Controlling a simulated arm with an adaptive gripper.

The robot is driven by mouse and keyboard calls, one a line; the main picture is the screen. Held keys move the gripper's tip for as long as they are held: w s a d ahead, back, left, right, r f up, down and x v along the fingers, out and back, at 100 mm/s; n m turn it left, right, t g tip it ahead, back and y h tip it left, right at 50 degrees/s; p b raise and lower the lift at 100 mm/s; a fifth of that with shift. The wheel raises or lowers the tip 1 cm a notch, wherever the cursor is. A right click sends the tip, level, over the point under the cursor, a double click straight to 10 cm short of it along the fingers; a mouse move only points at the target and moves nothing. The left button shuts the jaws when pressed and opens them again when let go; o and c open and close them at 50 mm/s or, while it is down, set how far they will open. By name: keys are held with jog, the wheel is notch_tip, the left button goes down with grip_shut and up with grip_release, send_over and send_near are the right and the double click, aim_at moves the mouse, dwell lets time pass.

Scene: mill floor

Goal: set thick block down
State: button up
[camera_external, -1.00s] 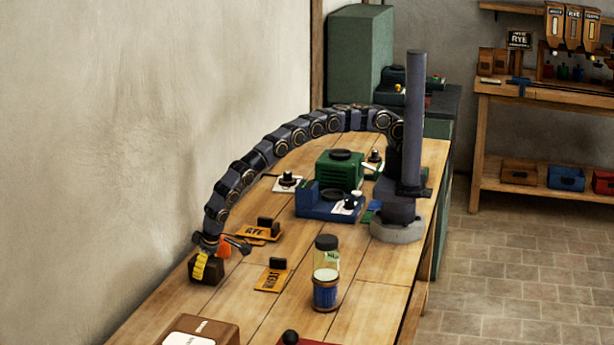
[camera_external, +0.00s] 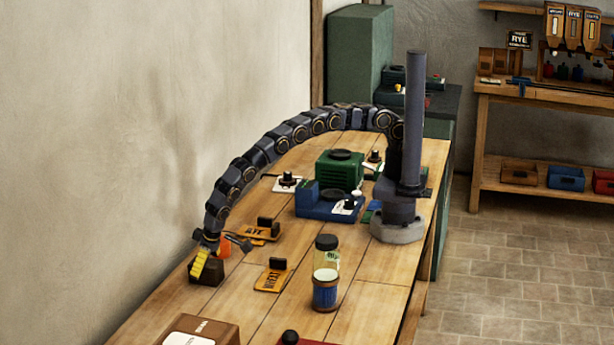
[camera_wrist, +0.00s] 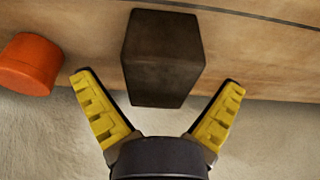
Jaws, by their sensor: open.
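The thick block is a dark brown block (camera_external: 208,272) resting on the wooden table near the wall, at the left of the external view. In the wrist view the block (camera_wrist: 162,58) lies ahead of and between the fingers, with a gap on both sides. My gripper (camera_wrist: 158,103) has yellow ribbed fingers spread wide and touches neither side of the block. In the external view my gripper (camera_external: 202,262) is at the block, and one yellow finger hides part of it.
An orange cylinder (camera_wrist: 29,64) stands close to the left finger in the wrist view. Two orange tags, one marked RYE (camera_external: 258,232) and another (camera_external: 271,279), lie to the right. A jar (camera_external: 326,275) and a brown box (camera_external: 205,331) stand nearer the camera. The wall is close on the left.

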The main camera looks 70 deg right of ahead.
aim_at(215, 263)
jog(key=v, duration=1)
jog(key=shift+s+r, duration=0.1)
jog(key=shift+r, duration=0.25)
jog(key=shift+d+r, duration=0.1)
jog(key=shift+d, duration=0.1)
jog(key=w+d+r+h, duration=0.1)
jog(key=d+r, duration=0.3)
jog(key=d, duration=0.3)
jog(key=w+d+r+m+h, duration=0.1)
jog(key=w+d+r, duration=0.1)
jog(key=d+r, duration=0.35)
jog(key=w+d+r+h, duration=0.1)
jog(key=d+r, duration=0.1)
jog(key=d, duration=0.7)
jog(key=s+d+r+m+g, duration=0.15)
jog(key=s+d+r, duration=0.25)
jog(key=d, duration=0.5)
jog(key=s+d+r+g+y, duration=0.1)
jog(key=s+d+r+g, duration=0.15)
jog(key=s+d, duration=0.75)
jog(key=s+d+n+y, duration=0.1)
jog(key=s+n+y, duration=0.1)
jog(key=s, duration=1.5)
jog(key=shift+s+d+f+g, duration=0.15)
jog(key=shift+s+d+g, duration=0.1)
jog(key=shift+g, duration=0.15)
jog(key=shift+a+n, duration=0.1)
jog(key=shift+n, duration=0.15)
